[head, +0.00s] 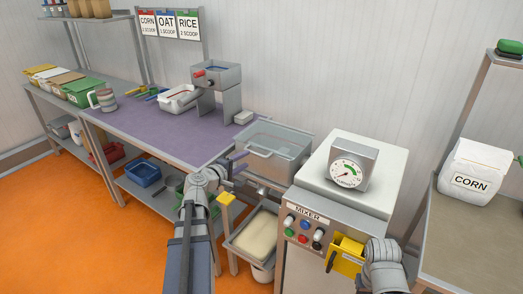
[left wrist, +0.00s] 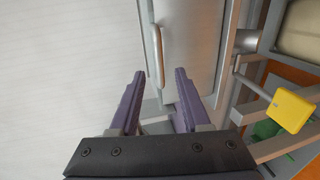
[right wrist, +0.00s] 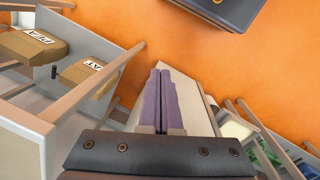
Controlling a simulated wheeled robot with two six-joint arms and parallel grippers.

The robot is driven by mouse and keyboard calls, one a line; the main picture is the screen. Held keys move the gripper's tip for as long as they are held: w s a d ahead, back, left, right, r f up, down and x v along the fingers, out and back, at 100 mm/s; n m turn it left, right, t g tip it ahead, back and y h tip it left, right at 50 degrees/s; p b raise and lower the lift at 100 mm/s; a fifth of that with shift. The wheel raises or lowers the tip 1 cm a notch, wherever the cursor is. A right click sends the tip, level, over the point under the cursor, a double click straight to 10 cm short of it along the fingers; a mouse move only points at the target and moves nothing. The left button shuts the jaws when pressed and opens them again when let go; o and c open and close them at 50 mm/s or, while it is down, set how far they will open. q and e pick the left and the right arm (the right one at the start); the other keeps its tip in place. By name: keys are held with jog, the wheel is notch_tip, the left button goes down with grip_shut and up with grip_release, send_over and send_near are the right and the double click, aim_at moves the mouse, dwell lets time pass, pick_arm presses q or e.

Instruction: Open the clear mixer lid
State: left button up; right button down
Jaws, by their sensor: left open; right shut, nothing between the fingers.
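The clear mixer lid (head: 285,140) lies closed, as far as I can tell, over the grey mixer trough left of the mixer's control box. Its pale bar handle (head: 259,153) runs along the front edge. My left gripper (head: 238,161) is open and empty, just left of the lid's front corner. In the left wrist view the lid (left wrist: 190,40) and its handle (left wrist: 157,55) are straight ahead, beyond the two purple fingertips (left wrist: 158,74) and apart from them. My right gripper (right wrist: 163,72) is shut and empty, away from the lid; the head view does not show its fingers.
The mixer box (head: 306,214) with buttons and a dial gauge (head: 348,174) stands right of the lid. A tray of pale material (head: 257,232) sits below, beside a yellow pad (head: 227,198).

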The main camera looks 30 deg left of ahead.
aim_at(254, 154)
pick_arm(q)
jog(key=shift+w, duration=0.1)
jog(key=b+x, duration=0.1)
jog(key=x, duration=0.6)
jog(key=shift+w+f+b, duration=0.1)
jog(key=shift+w+b, duration=0.2)
jog(key=shift+w, duration=0.05)
grip_shut()
dwell(1.3)
